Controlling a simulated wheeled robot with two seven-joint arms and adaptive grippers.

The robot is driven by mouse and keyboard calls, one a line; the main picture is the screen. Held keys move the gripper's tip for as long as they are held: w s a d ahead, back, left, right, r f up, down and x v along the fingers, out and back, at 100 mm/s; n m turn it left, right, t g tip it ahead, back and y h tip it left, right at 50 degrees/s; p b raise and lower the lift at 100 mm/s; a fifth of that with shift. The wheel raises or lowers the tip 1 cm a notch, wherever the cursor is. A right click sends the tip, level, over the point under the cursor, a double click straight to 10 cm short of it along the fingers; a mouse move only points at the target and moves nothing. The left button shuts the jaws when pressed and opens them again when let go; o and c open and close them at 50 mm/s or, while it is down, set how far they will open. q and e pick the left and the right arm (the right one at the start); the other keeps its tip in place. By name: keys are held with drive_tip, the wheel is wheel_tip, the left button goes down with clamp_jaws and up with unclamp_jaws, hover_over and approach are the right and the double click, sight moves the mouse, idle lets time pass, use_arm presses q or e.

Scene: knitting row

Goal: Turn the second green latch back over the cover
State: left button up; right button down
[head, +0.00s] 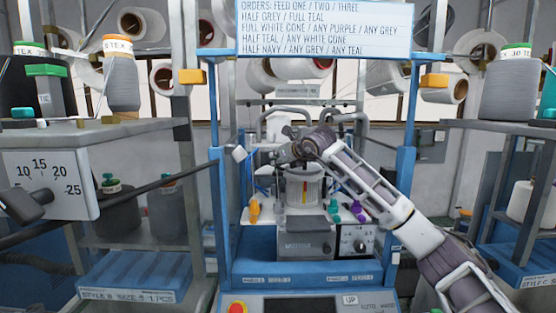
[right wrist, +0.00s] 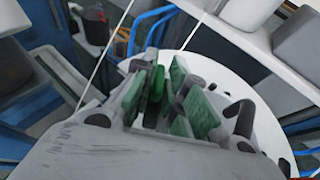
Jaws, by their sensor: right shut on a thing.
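My right gripper (head: 298,150) is above the small knitting machine (head: 306,244) in the head view, over its clear cylinder (head: 303,188). In the right wrist view, the green-padded fingers of my right gripper (right wrist: 162,90) are closed around a small green piece (right wrist: 157,83), which looks like a green latch. The gripper hides most of it, so its turn angle is unclear. Behind the fingers is a large white round surface (right wrist: 238,88), which looks like the cover. I cannot tell which latch this is from the head view. My left gripper is not in view.
Blue posts (head: 402,170) frame the machine on both sides. An order board (head: 325,30) hangs above. Yellow (head: 253,211) and purple (head: 358,209) pieces stand beside the machine. Shelves with yarn cones (head: 121,75) flank the stand. A red button (head: 237,308) is at the front.

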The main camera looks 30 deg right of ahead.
idle(0.3)
drive_tip(key=c, duration=1.3)
unclamp_jaws()
drive_tip(key=shift+d, duration=0.15)
drive_tip(key=shift+s, duration=0.1)
drive_tip(key=a+v, duration=0.1)
drive_tip(key=v, duration=1)
drive_tip(key=shift+s+d, duration=0.4)
drive_tip(key=shift+d, duration=0.05)
drive_tip(key=shift+r, duration=0.1)
